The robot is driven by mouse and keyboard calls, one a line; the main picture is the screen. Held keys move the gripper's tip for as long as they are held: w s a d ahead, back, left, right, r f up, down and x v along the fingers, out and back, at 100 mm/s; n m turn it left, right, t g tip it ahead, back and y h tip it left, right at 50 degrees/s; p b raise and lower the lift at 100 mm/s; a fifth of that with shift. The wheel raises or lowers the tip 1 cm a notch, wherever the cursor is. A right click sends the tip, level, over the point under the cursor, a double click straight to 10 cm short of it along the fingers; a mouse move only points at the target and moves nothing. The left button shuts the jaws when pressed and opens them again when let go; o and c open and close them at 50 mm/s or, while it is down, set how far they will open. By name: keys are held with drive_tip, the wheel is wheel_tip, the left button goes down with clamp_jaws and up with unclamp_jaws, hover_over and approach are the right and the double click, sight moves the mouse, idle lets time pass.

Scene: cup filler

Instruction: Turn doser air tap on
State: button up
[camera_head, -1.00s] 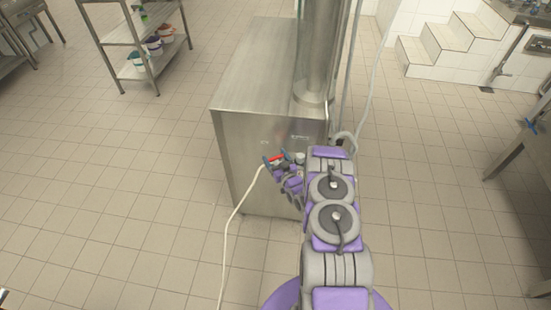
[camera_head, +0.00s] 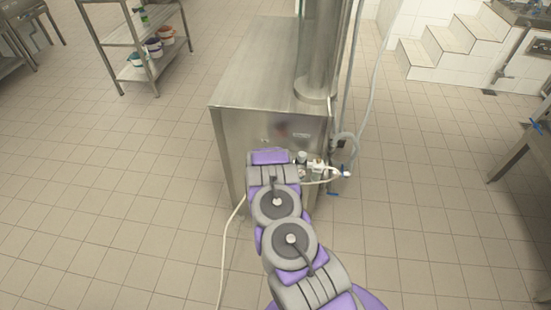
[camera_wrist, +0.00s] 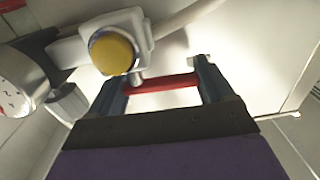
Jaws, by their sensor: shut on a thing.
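The red tap handle (camera_wrist: 168,84) spans between the two dark blue fingers of my gripper (camera_wrist: 158,80) in the wrist view. The gripper is shut on it. Beside it are a white-grey fitting with a round yellow end (camera_wrist: 112,52) and a pressure gauge (camera_wrist: 14,84). In the head view my arm hides the gripper and the red handle at the front of the steel machine (camera_head: 240,160).
A white hose and fittings (camera_head: 318,168) with small blue handles (camera_head: 332,193) stick out right of my arm. A pale cable (camera_head: 228,245) runs down to the floor on the left. A shelf (camera_head: 130,45) stands at the back left. The tiled floor around is open.

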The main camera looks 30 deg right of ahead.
drive_tip(key=shift+m+h, duration=0.3)
drive_tip(key=shift+h, duration=0.1)
drive_tip(key=o, duration=0.9)
drive_tip(key=shift+o, duration=0.2)
drive_tip(key=p+v, duration=0.3)
drive_tip(key=v, duration=1.4)
drive_tip(key=shift+a+r+p, duration=0.2)
drive_tip(key=shift+r+p, duration=0.05)
drive_tip(key=shift+p, duration=0.1)
drive_tip(key=shift+g, duration=0.3)
